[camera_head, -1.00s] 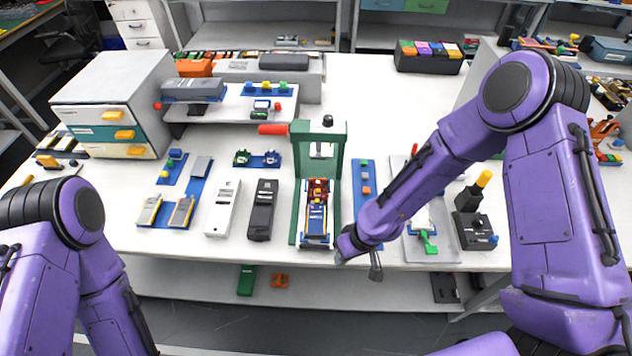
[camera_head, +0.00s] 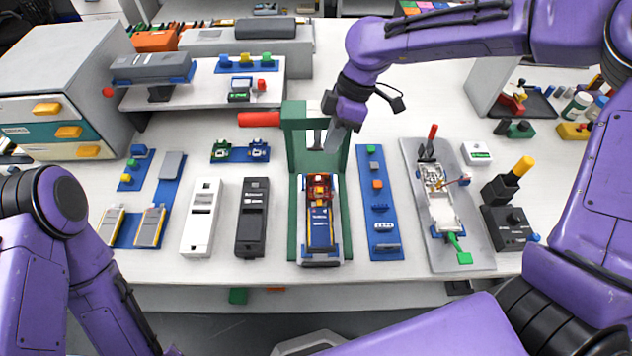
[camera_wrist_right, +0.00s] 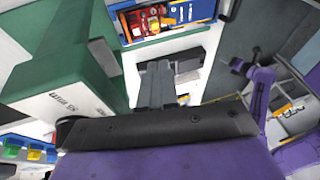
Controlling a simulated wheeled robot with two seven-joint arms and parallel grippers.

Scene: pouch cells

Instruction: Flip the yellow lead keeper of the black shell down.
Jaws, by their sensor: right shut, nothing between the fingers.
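A black shell (camera_head: 252,217) lies lengthwise on the table beside a white one; I can make out no yellow keeper on it. A blue-topped unit (camera_head: 320,230) lies in the green press, with red and small yellow parts at its far end (camera_head: 319,187); whether one is the lead keeper I cannot tell. This unit also shows at the top of the right wrist view (camera_wrist_right: 165,22). My right gripper (camera_head: 331,148) is shut and empty, pointing down by the press's right post, beyond the unit's far end. My left gripper is out of view.
The green press (camera_head: 297,125) with a red handle (camera_head: 259,119) stands close beside my right gripper. A white shell (camera_head: 202,217) lies left of the black one. A blue strip (camera_head: 383,220) and a grey board (camera_head: 470,255) lie right of the press. The table's front edge is mostly clear.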

